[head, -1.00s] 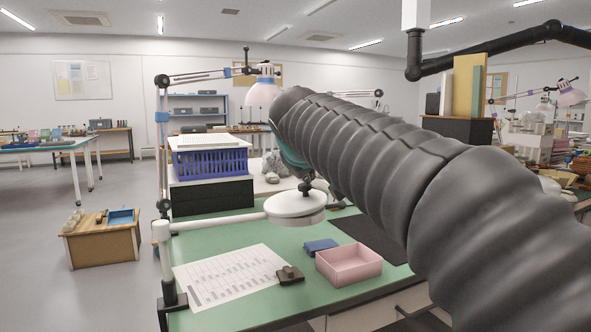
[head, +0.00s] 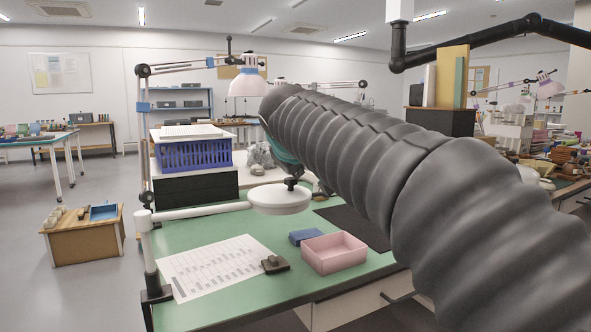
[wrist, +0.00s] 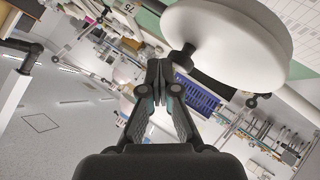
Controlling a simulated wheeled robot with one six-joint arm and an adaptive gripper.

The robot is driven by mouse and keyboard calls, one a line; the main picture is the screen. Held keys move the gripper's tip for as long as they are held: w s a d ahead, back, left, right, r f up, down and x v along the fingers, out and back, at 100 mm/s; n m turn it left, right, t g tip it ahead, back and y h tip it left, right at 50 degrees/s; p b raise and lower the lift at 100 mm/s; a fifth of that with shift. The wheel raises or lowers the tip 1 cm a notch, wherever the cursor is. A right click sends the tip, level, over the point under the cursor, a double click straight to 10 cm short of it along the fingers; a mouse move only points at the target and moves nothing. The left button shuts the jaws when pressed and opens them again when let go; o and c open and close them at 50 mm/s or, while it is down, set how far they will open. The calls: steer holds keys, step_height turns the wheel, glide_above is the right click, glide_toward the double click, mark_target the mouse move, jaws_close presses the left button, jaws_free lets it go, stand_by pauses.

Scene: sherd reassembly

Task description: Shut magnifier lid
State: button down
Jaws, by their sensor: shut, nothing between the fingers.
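The magnifier (head: 279,200) is a round white head on a white arm, held above the green bench. Its top is a flat white disc, and I see no raised lid or open gap in the head view. A dark knob or joint stands at its rim. In the wrist view the white disc (wrist: 225,38) fills the upper right, with a dark knob (wrist: 183,57) at its lower left edge. My gripper (wrist: 158,66) is shut and empty, its tips just left of that knob; whether they touch is unclear.
A pink tray (head: 334,253), a blue block (head: 306,237), a small dark object (head: 275,264) and a printed sheet (head: 217,265) lie on the green bench (head: 205,232). A lamp (head: 248,84) and a blue crate (head: 192,154) stand behind. Floor at left is partly free.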

steer(key=shift+r+p, duration=0.5)
steer(key=shift+r, duration=0.05)
steer(key=s+d+r+p, duration=0.2)
steer(key=s+d+r, duration=0.1)
steer(key=s+r, duration=0.55)
step_height(320, 180, down, 15)
steer(key=s+a+m+g+y, duration=0.1)
steer(key=s+m+g, duration=0.1)
steer(key=s+g, duration=0.1)
steer(key=s+d+f+m+g, duration=0.1)
steer(key=s+d+f, duration=0.3)
steer(key=s+f, duration=0.6)
steer(key=s+d+f+m+g, duration=0.1)
steer(key=s+d+f+m, duration=0.3)
steer(key=s+f, duration=0.6)
steer(key=shift+s+f+g+y, duration=0.25)
steer(key=shift+s+g+y, duration=0.05)
steer(key=shift+s, duration=0.15)
